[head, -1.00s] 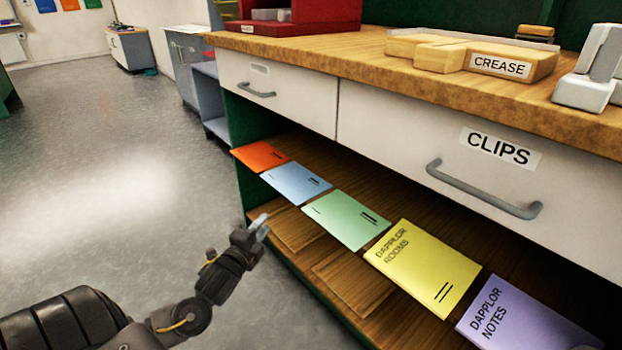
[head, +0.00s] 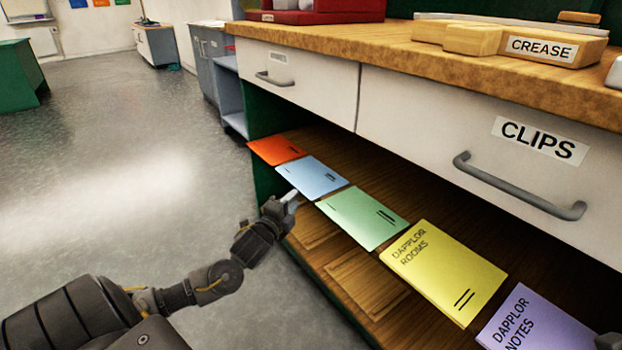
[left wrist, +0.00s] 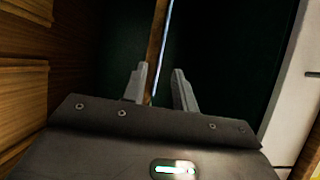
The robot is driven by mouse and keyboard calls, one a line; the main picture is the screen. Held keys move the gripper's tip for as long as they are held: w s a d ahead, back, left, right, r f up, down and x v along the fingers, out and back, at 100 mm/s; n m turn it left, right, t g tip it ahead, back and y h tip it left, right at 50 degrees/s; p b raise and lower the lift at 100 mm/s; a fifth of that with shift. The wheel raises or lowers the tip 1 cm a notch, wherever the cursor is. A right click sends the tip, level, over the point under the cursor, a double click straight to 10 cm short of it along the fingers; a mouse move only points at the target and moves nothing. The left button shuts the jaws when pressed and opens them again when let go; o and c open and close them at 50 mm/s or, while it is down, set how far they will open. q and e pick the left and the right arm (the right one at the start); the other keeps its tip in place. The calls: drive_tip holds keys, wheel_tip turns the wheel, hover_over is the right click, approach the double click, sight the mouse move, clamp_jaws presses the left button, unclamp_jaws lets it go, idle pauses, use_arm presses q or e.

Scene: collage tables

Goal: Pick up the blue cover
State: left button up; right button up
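The blue cover (head: 312,177) lies flat on the open shelf, between the orange cover (head: 275,150) and the green cover (head: 363,217), its front end at the shelf edge. My left gripper (head: 290,198) is at that front end in the head view. In the left wrist view my left gripper (left wrist: 160,88) is open, its two fingers apart. The blue cover (left wrist: 165,40) shows there edge-on as a thin pale-blue line running down between the fingers. I cannot tell whether either finger touches it.
The shelf also holds a yellow cover (head: 445,272) and a purple cover (head: 535,325) to the right. Above it are white drawers, with a handle (head: 515,190) sticking out, and a wooden worktop (head: 370,45). The floor (head: 110,210) at left is clear.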

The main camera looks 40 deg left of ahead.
sight(306, 187)
use_arm(q)
drive_tip(key=w+b, duration=0.1)
drive_tip(key=w, duration=0.1)
drive_tip(key=w+a+b, duration=0.1)
drive_tip(key=shift+w+f, duration=0.15)
drive_tip(key=shift+w, duration=0.45)
clamp_jaws()
